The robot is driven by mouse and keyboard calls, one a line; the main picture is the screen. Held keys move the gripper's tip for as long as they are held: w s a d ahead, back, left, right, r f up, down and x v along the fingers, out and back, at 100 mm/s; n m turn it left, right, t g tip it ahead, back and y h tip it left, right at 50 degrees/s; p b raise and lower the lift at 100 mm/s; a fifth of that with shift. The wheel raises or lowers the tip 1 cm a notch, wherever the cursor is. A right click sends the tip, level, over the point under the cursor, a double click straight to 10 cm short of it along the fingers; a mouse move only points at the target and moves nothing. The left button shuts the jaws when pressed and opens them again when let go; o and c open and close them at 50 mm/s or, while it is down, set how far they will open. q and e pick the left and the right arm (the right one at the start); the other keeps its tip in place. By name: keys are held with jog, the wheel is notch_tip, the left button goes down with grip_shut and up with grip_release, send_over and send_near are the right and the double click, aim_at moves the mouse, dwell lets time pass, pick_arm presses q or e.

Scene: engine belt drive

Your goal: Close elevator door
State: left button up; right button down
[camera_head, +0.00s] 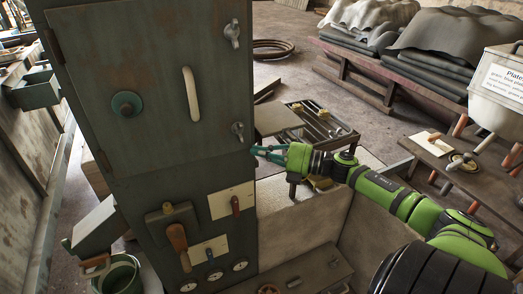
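A tall dark green metal cabinet (215,165) fills the left of the head view. Its upper front is a worn, rust-stained door (150,70) with a cream bar handle (190,93) and a round teal knob (127,104). Two grey latches, the upper (232,33) and the lower (238,130), sit by its right edge. The door looks flat against the cabinet; I cannot tell if a small gap remains. My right gripper (255,151) is just right of the lower latch, teal fingers pointing left; contact and finger opening are unclear. My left gripper is out of view.
Below the door are a brown-handled lever (177,238), small switch plates and several gauges. A green bucket (121,274) stands at lower left. Behind my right arm are a tool tray (322,127) and a low table (452,165). Floor shows behind the cabinet.

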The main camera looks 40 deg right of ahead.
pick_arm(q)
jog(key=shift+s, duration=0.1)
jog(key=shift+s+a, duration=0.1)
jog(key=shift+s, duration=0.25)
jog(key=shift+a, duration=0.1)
